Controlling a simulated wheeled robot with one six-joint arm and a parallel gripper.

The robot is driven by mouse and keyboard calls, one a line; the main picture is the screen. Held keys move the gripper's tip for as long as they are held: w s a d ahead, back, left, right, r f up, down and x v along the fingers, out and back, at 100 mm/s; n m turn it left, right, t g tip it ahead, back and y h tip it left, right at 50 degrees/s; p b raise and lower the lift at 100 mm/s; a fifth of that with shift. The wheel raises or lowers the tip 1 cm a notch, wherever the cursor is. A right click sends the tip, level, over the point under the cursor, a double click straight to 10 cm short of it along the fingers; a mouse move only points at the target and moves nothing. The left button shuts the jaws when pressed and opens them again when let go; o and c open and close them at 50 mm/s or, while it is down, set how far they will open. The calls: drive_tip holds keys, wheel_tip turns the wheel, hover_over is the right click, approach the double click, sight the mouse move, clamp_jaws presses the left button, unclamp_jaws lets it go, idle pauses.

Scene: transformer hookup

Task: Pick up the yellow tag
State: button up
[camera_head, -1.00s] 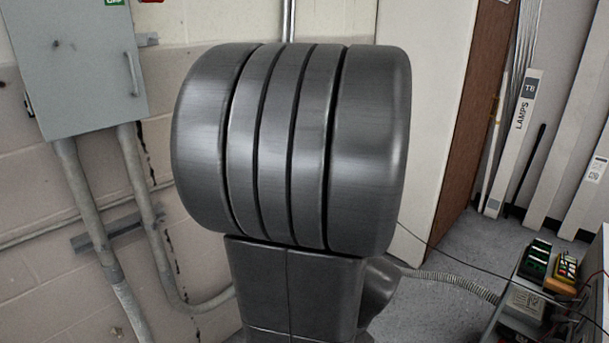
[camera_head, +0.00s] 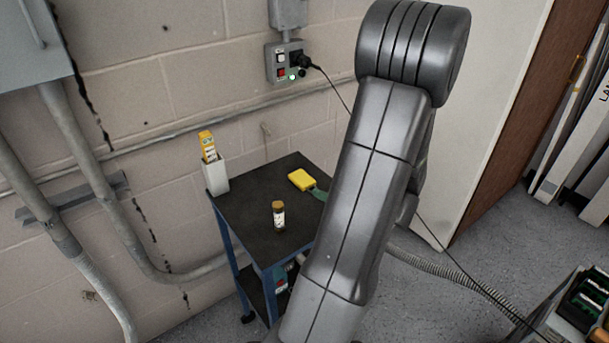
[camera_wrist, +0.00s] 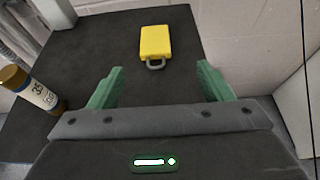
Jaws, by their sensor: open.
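The yellow tag (camera_head: 301,180) lies flat on the dark top of a small cart (camera_head: 246,221), towards its back right side. In the wrist view the yellow tag (camera_wrist: 155,42) shows a grey loop at its near end. My gripper (camera_wrist: 160,82) is open and empty, its two green fingers spread apart. The tag lies ahead of the fingertips and roughly midway between them, not between the fingers. In the head view one green finger of my gripper (camera_head: 318,194) shows near the tag; my arm hides the rest.
A bottle with a brown cap (camera_head: 279,216) stands on the cart; it is at the left in the wrist view (camera_wrist: 38,92). A white holder (camera_head: 216,176) with a yellow item (camera_head: 207,145) stands at the cart's back left corner. A black cord runs from the wall outlet (camera_head: 285,62) behind my arm.

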approach(303, 178)
drive_tip(key=x, duration=0.3)
drive_tip(key=shift+d, duration=0.2)
drive_tip(key=shift+a+p+x, duration=0.2)
drive_tip(key=shift+p+x, duration=0.5)
drive_tip(key=shift+x, duration=2.05)
drive_tip(key=shift+s, duration=0.15)
drive_tip(key=c, duration=1)
